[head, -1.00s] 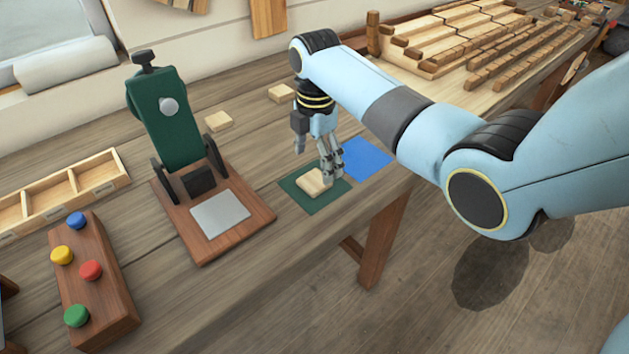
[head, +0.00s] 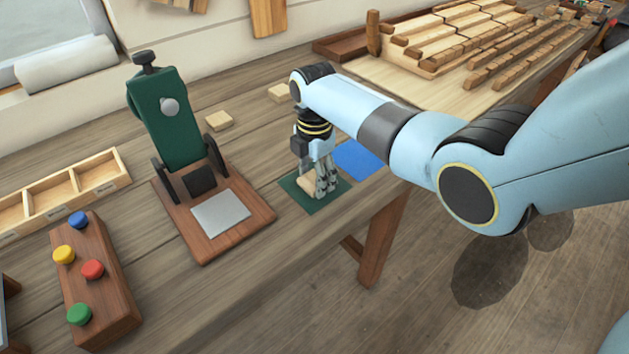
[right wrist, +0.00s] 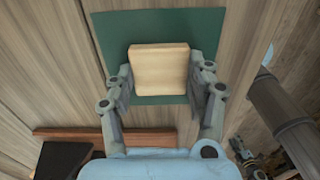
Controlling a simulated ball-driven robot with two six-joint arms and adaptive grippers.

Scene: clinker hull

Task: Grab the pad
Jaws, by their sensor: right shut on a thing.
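The pad is a pale wooden block (head: 307,184) on a dark green mat (head: 298,197) near the table's front edge. In the right wrist view the pad (right wrist: 159,68) lies between the two fingers, over the green mat (right wrist: 115,32). My right gripper (head: 322,190) reaches down from above and is shut on the pad, with its fingers at the pad's two sides (right wrist: 160,92). In the head view the fingers hide part of the pad. I cannot tell whether the pad touches the mat. My left gripper is not in view.
A blue mat (head: 358,160) lies beside the green one. A green press (head: 170,120) on a wooden base stands to the left. Two other pale blocks (head: 218,121) (head: 281,93) lie behind. A button box (head: 105,285) and a divided tray (head: 70,190) are at far left.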

